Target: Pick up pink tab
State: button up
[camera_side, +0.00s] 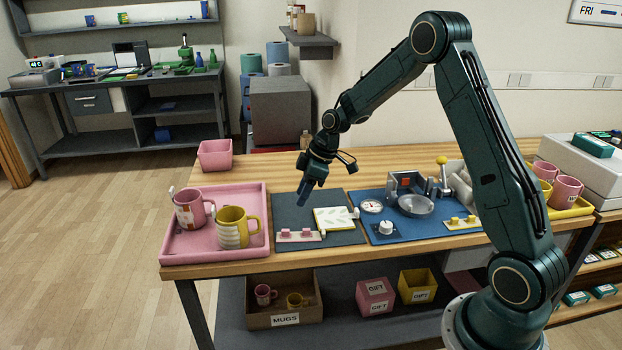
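Two small pink tabs, one on the left (286,233) and one on the right (314,231), sit on a pale strip (300,238) at the front of the dark grey mat. My gripper (302,198) hangs above the back left part of this mat, pointing down, behind and above the pink tabs and apart from them. Its fingers overlap from this side, so I cannot tell whether they are open. No held object shows.
Left of the mat, a pink tray (213,253) holds two decorated mugs. A white patterned sheet (334,218) lies right of the tabs. A blue mat (408,232) carries a press, a metal bowl (415,205) and yellow tabs (463,220). The table's front edge is close to the tabs.

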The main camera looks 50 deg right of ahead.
send_over(285, 230)
jog(key=s+d, duration=0.2)
jog(key=shift+a+f, duration=0.2)
jog(key=shift+f, duration=3.05)
jog(key=shift+f, duration=0.1)
jog(key=shift+x, duration=2.55)
grip_shut()
